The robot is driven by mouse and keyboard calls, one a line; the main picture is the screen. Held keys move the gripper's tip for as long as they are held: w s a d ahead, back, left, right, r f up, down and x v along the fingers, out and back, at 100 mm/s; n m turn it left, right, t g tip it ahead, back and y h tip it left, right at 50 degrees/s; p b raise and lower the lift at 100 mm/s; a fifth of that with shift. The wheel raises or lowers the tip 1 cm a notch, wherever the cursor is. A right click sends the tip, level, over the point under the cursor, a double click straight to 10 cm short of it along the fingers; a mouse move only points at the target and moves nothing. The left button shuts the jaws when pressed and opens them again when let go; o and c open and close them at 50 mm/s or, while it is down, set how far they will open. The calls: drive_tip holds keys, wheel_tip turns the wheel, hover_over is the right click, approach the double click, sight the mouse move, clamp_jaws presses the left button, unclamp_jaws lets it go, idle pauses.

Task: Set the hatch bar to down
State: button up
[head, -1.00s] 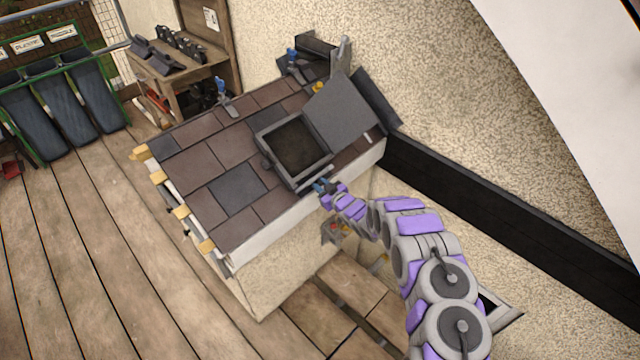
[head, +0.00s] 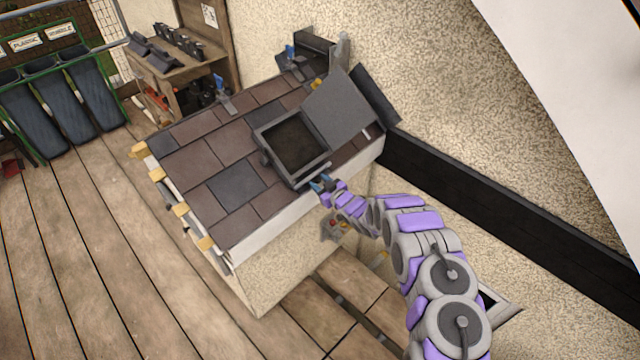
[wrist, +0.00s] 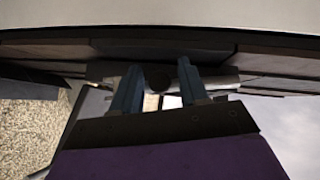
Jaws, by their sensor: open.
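The roof hatch (head: 265,152) is a dark square frame set in the tiled roof, with its grey lid (head: 340,108) swung open to the right. The hatch bar (head: 315,176) is a thin grey bar along the hatch's lower edge. My gripper (head: 320,186) is at this bar, fingers pointing toward the hatch. In the wrist view my open gripper (wrist: 160,84) has its two blue fingers on either side of a dark round piece, with a grey bar (wrist: 222,80) running across behind them. I cannot tell whether the fingers touch the bar.
The sloped roof mock-up (head: 200,165) carries brown and dark tiles. Blue-handled clamps (head: 222,95) sit along its upper edge. A wooden shelf (head: 205,60) and dark bins (head: 85,90) stand at left. A speckled wall (head: 440,90) rises at right.

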drive_tip(key=p+v, duration=0.2)
drive_tip(key=v, duration=1.5)
drive_tip(key=shift+d, duration=0.2)
drive_tip(key=shift+s+f, duration=0.1)
drive_tip(key=shift+f, duration=0.05)
